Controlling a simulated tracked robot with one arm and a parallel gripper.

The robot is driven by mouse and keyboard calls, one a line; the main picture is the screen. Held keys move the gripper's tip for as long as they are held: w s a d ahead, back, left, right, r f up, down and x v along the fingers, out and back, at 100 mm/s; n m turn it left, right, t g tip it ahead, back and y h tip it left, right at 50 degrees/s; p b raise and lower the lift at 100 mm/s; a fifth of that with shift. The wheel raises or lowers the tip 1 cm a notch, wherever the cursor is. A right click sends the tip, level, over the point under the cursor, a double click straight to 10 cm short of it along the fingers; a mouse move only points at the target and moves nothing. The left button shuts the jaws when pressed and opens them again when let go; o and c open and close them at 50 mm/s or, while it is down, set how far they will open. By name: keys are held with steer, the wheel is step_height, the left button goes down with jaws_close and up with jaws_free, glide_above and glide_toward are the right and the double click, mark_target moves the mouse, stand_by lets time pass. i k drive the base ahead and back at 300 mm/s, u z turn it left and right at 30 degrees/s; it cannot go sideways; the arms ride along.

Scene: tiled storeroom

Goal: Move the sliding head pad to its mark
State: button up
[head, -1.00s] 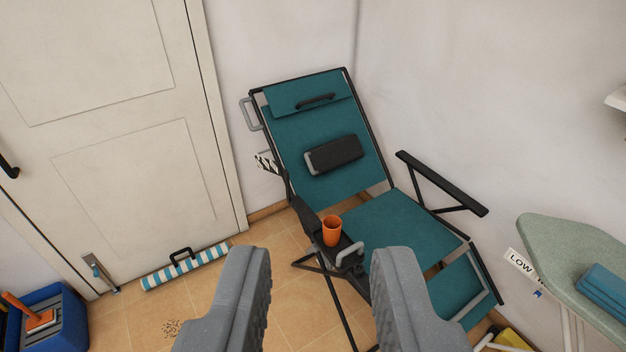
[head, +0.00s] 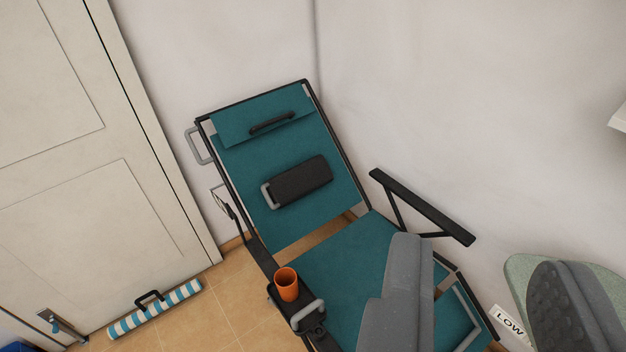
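The teal reclining chair (head: 334,258) stands in the corner with a black frame. The dark head pad (head: 302,181) lies across the middle of its backrest, with a grey handle (head: 268,195) at its left end. A teal flap with a black handle (head: 272,122) is at the top of the backrest. A small pale plate (head: 220,197), partly hidden, sits by the backrest's left side; I cannot tell whether it is the mark. My gripper (head: 490,305) is open and empty at the lower right, in front of the seat and apart from the pad.
An orange cup (head: 287,284) stands on the chair's left side tray. A black armrest (head: 422,206) sticks out at right. A green ironing board (head: 520,268) and a "LOW" sign (head: 509,324) are lower right. A striped roll (head: 155,309) lies by the door (head: 85,190).

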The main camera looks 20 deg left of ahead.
mark_target(283, 189)
steer(key=u, duration=0.1)
steer(key=i, duration=1.2)
steer(key=u, duration=0.55)
